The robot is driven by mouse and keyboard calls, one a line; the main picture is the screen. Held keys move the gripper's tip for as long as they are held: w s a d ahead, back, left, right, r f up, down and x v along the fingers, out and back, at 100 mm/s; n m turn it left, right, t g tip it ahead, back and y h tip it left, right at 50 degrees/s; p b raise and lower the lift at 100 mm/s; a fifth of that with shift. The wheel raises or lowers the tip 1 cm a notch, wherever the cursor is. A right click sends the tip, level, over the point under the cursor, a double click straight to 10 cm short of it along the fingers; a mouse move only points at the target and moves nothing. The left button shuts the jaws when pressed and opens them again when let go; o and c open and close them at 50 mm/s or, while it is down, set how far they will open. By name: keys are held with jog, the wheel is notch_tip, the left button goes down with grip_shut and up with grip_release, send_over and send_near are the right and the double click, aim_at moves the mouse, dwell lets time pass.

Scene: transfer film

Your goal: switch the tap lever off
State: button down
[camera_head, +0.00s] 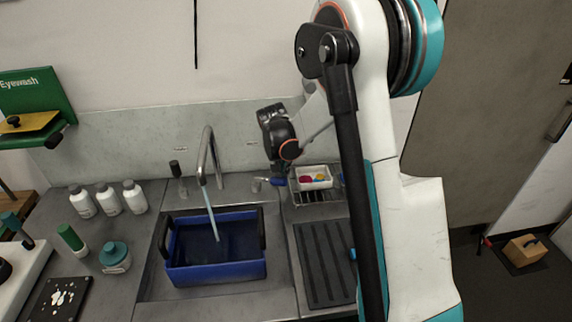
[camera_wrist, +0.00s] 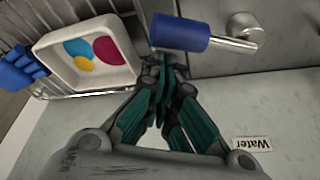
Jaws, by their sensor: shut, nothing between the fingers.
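The tap (camera_head: 209,150) is a tall bent metal spout behind the sink, and a stream of water (camera_head: 211,214) runs from it. The tap lever (camera_head: 277,181) has a blue handle on a metal stem, right of the spout. In the wrist view the blue handle (camera_wrist: 181,32) lies sideways, its stem running right to a round base. My gripper (camera_wrist: 172,62) is shut and empty, its fingertips right at the handle's lower edge; I cannot tell if they touch. In the head view my gripper (camera_head: 279,167) is just above the lever, partly hidden and small.
A blue basin (camera_head: 215,275) sits in the sink under the stream. A white tray (camera_head: 325,183) with coloured pieces stands on a wire rack just right of the lever. A dark drainboard (camera_head: 325,265) lies in front. Bottles (camera_head: 108,199) stand at left.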

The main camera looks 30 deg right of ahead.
aim_at(281, 179)
jog(key=shift+s+a, duration=0.1)
dwell(0.3)
jog(key=shift+s+a+m, duration=0.15)
jog(key=shift+s+m, duration=0.05)
jog(key=shift+m, duration=0.1)
jog(key=shift+s+a+m, duration=0.1)
jog(key=shift+s+m, duration=0.05)
jog(key=shift+m, duration=0.15)
jog(key=s+a+m+g+b, duration=0.1)
jog(key=s+m, duration=0.1)
jog(key=shift+a+m+h, duration=0.4)
jog(key=s+a+m+g, duration=0.1)
jog(key=s+a+m, duration=0.1)
jog(key=a, duration=0.4)
jog(key=shift+s+a+m+b, duration=0.2)
jog(key=shift+a+m+b, duration=0.2)
jog(key=shift+m, duration=0.5)
